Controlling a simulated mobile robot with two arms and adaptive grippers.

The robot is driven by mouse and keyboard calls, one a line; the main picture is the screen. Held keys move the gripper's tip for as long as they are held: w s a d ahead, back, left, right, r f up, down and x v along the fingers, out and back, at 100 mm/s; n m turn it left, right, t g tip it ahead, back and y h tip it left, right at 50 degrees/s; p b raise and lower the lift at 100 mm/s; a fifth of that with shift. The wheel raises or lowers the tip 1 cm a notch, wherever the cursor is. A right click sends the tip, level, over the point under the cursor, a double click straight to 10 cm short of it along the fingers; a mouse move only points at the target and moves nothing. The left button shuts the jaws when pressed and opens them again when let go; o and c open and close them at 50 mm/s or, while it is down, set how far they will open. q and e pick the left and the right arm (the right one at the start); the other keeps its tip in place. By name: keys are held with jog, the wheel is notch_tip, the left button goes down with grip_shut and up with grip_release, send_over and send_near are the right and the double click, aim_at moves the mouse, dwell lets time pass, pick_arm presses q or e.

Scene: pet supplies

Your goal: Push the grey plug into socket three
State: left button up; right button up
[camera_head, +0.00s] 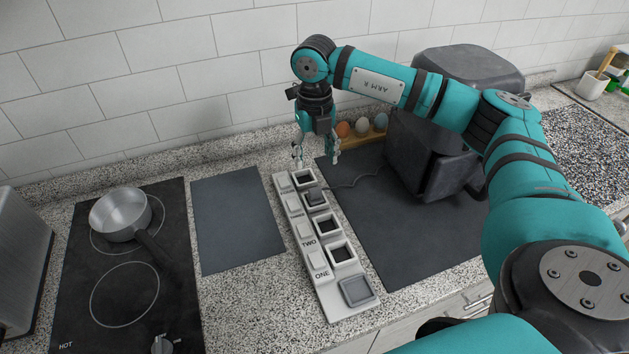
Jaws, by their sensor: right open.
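A white power strip (329,293) lies on the counter with a row of square dark sockets and a rocker beside each. My right gripper (317,160) is open and empty, pointing down over the strip's far end, beyond the plug. My left gripper is not in view.
The dark grey appliance (428,155) stands on a dark mat (400,245) to the right. Eggs in a wooden holder (361,139) stand behind, close to my right gripper. A pot (120,214) sits on the hob at left. A bare grey mat (235,220) lies left of the strip.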

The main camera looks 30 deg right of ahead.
aim_at(315, 188)
notch_tip(315, 188, down, 11)
jog(key=shift+f+p, duration=0.15)
jog(key=shift+p, duration=1.05)
grip_shut()
jog(key=shift+c, duration=0.8)
grip_release()
jog(key=shift+o, duration=0.8)
notch_tip(315, 188, up, 12)
